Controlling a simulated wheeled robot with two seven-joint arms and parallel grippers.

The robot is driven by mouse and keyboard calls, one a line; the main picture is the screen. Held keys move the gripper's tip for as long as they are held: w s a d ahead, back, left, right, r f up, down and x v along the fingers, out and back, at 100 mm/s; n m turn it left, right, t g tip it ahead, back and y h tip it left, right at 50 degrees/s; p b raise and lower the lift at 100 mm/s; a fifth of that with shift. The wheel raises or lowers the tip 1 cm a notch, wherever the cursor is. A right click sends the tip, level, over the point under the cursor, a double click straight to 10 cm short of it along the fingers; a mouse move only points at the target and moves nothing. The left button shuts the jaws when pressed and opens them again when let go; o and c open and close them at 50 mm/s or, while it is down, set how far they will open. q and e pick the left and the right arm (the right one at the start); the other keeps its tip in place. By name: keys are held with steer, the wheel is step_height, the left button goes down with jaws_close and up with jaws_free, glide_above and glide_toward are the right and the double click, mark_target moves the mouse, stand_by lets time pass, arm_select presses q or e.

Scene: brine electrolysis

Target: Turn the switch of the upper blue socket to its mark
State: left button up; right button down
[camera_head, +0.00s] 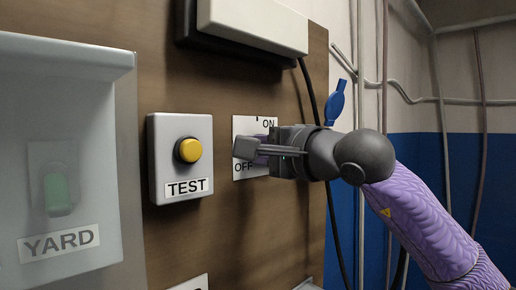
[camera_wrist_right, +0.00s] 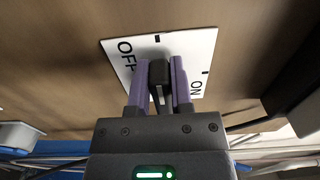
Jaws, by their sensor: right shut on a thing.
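A white switch plate (camera_head: 240,127) marked ON and OFF is on the brown wooden panel. In the wrist view the plate (camera_wrist_right: 118,68) shows OFF at left and ON at right, with short black tick marks at its edges. My right gripper (camera_head: 255,151) reaches in from the right and covers most of the plate in the head view. In the wrist view my right gripper (camera_wrist_right: 160,82) has its purple fingers closed around the dark switch knob (camera_wrist_right: 158,72). The knob's exact angle against the marks is hard to tell. A blue flap-like part (camera_head: 336,101) shows behind my right wrist; I cannot tell if it belongs to the socket.
A TEST box (camera_head: 168,160) with a yellow button stands just left of the plate. A grey YARD cabinet (camera_head: 75,235) with a green switch fills the left. A white box (camera_head: 252,22) juts out above. A black cable (camera_head: 309,85) hangs right of the plate, with pipes beyond.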

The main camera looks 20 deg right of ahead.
steer(key=shift+f, duration=0.1)
steer(key=c, duration=0.5)
jaws_free()
steer(key=shift+s+d+b, duration=0.15)
steer(key=shift+s+b, duration=0.15)
steer(key=shift+s, duration=0.15)
steer(key=b+v, duration=0.3)
steer(key=v, duration=0.6)
